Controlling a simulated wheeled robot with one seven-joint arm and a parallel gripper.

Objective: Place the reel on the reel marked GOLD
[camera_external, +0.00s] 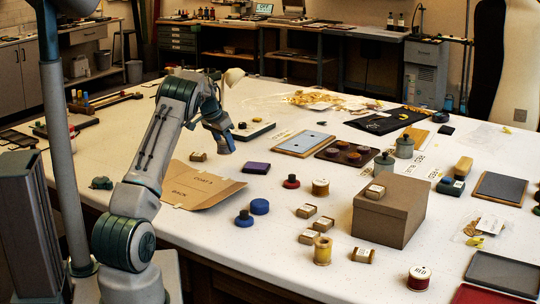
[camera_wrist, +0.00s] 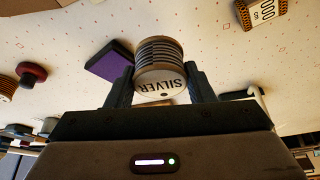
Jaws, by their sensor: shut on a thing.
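My gripper (camera_wrist: 162,88) is shut on a reel marked SILVER (camera_wrist: 160,62), wound with grey thread, its label facing the wrist camera. In the external view my gripper (camera_external: 224,146) hangs above the left part of the table, and the held reel cannot be made out there. A short reel with tan-gold thread (camera_external: 320,187) stands upright beside a red-and-black round stamp; its label is too small to read. A taller yellow reel (camera_external: 322,250) stands nearer the front edge. A red reel (camera_external: 419,277) stands at the front right. I cannot read GOLD on any reel.
A purple block (camera_external: 256,168) lies close to my gripper. The red-and-black stamp (camera_external: 291,181), blue round pieces (camera_external: 244,218) and small labelled wooden blocks (camera_external: 306,211) stand around the reels. A brown box (camera_external: 389,212) rises to the right. A flat cardboard sheet (camera_external: 203,187) lies at left.

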